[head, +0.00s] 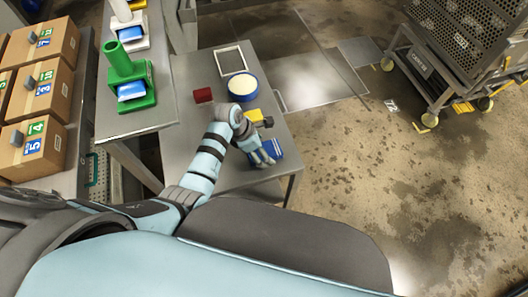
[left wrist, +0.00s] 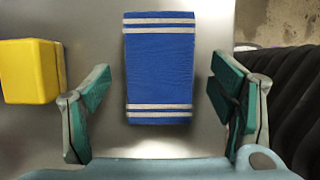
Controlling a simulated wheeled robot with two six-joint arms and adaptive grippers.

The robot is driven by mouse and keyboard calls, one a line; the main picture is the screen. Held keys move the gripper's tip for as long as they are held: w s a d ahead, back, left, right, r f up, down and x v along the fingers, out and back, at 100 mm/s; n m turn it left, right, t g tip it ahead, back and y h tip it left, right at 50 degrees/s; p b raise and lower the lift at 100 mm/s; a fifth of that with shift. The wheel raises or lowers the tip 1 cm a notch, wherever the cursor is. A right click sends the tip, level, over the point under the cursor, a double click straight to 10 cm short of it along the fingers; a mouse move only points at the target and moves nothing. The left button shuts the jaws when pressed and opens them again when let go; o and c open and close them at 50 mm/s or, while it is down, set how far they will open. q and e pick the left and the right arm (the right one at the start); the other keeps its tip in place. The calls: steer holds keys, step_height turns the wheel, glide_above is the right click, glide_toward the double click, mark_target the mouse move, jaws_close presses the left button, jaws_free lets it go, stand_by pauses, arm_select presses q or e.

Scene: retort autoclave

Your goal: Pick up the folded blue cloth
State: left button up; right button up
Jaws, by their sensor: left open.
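The folded blue cloth (left wrist: 160,70) has white stripes at both ends and lies flat on the grey metal table (head: 205,120). In the head view the cloth (head: 268,152) is near the table's front right corner, partly covered by my left gripper (head: 262,156). In the left wrist view my left gripper (left wrist: 162,115) is open, with one finger on each side of the cloth's near part and gaps between. Nothing is between the fingers but the cloth below. Contact with the cloth cannot be told. My right gripper is not in view.
A yellow block (left wrist: 30,71) lies left of the cloth in the left wrist view. Farther back on the table are a round white-topped container (head: 243,86), a dark red block (head: 203,95) and a white frame (head: 229,59). A green fixture (head: 125,85) stands on the bench at left.

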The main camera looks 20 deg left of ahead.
arm_select(q)
steer(key=shift+w+d+f, duration=0.1)
steer(key=shift+d+f, duration=0.05)
steer(key=shift+f, duration=0.35)
steer(key=shift+r, duration=0.1)
steer(key=c, duration=1.2)
steer(key=shift+o, duration=0.2)
step_height(320, 180, up, 9)
steer(key=shift+w+r+p, duration=0.1)
steer(key=shift+r+p, duration=0.1)
steer(key=shift+p, duration=0.85)
steer(key=shift+r, duration=0.35)
